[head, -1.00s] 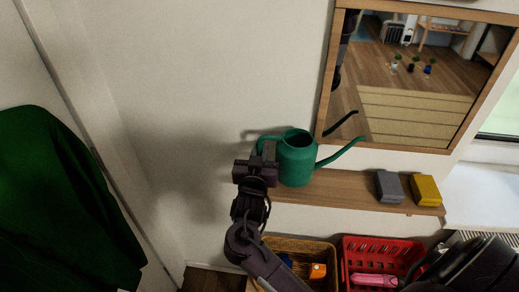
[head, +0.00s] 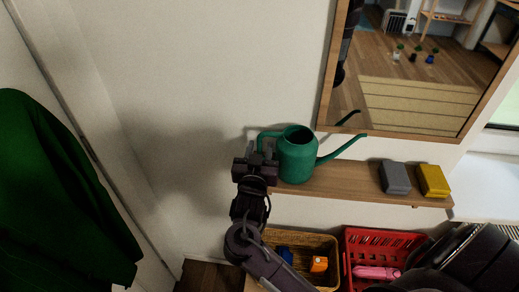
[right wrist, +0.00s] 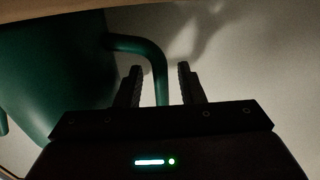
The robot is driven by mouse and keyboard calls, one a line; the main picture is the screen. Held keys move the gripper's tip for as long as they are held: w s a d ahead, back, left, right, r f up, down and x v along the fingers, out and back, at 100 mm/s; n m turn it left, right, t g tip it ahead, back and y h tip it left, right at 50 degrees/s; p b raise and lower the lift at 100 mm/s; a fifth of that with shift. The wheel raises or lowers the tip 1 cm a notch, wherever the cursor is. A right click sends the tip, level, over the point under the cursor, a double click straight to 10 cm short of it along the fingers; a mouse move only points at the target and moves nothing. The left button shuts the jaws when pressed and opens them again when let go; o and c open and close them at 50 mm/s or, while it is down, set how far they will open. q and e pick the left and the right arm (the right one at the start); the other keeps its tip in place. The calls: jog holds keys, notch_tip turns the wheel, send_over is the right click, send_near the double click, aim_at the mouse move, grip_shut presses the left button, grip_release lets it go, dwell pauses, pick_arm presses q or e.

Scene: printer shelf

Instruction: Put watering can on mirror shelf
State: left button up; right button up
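The green watering can (head: 297,158) stands upright at the left end of the wooden mirror shelf (head: 335,181), its spout pointing right. My right gripper (head: 256,160) is at the can's left side, by its handle. In the right wrist view the can's body (right wrist: 55,70) fills the left, and its curved handle (right wrist: 160,75) passes between the two fingers of my right gripper (right wrist: 160,78). The fingers are apart, with a visible gap on the right side of the handle. My left gripper is not in view.
A grey block (head: 395,177) and a yellow block (head: 433,181) sit on the shelf's right part. A framed mirror (head: 415,100) hangs above. A wicker basket (head: 325,240) and a red basket (head: 385,237) are below. A green garment (head: 55,190) hangs at left.

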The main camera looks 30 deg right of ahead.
jog(key=b+v, duration=0.2)
jog(key=v, duration=1)
jog(key=shift+r, duration=0.1)
